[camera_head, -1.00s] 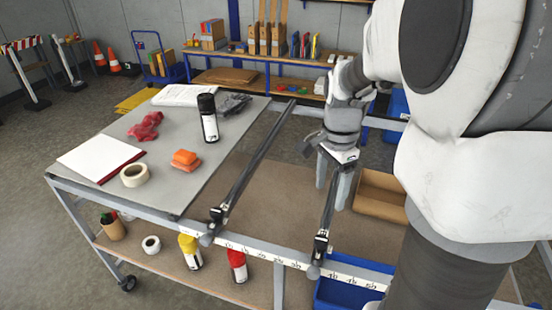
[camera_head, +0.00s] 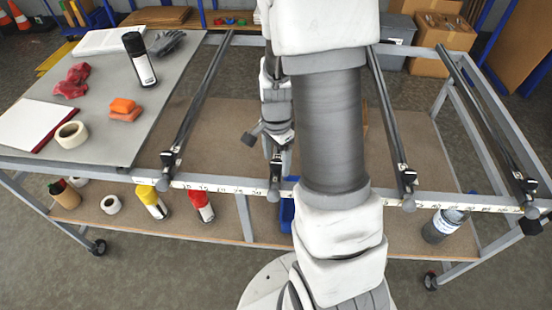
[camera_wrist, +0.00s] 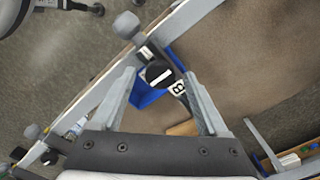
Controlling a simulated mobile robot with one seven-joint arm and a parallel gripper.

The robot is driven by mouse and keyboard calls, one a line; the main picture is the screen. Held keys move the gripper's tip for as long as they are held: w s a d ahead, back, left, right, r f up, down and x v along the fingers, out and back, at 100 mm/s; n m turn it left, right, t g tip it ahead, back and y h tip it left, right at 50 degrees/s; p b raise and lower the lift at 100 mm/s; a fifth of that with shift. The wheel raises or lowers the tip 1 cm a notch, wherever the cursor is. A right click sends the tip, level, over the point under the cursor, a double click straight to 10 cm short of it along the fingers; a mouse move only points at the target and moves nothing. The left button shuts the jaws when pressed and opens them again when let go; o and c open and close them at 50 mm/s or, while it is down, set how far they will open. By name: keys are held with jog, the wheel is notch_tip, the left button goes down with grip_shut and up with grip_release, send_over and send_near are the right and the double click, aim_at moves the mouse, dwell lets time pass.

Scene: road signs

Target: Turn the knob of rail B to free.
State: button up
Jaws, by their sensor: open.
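The knob of rail B (camera_wrist: 159,74) is a round black disc with a white pointer line, in the upper middle of the wrist view. A white label with a black B (camera_wrist: 179,88) is beside it on the rail. My gripper (camera_wrist: 160,72) is open, with one finger on each side of the knob; I cannot tell whether either touches it. In the head view the front end of rail B (camera_head: 275,182) shows beside my arm, which hides most of the rail. The words at the knob's settings are not readable.
Similar rails stand to the left (camera_head: 195,105) and right (camera_head: 388,125) on the numbered front bar (camera_head: 232,188). A grey board (camera_head: 165,100) with tape, orange blocks and a spray can lies at left. A blue bin (camera_wrist: 150,92) is below the knob.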

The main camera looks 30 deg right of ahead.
jog(key=shift+f, duration=0.1)
grip_shut()
dwell(0.4)
jog(key=shift+n, duration=0.3)
jog(key=n+b, duration=0.2)
jog(key=n, duration=0.2)
jog(key=shift+f, duration=0.1)
jog(key=n+b, duration=0.1)
jog(key=n, duration=0.4)
jog(key=n+b, duration=0.1)
jog(key=n, duration=0.3)
jog(key=shift+n, duration=2.1)
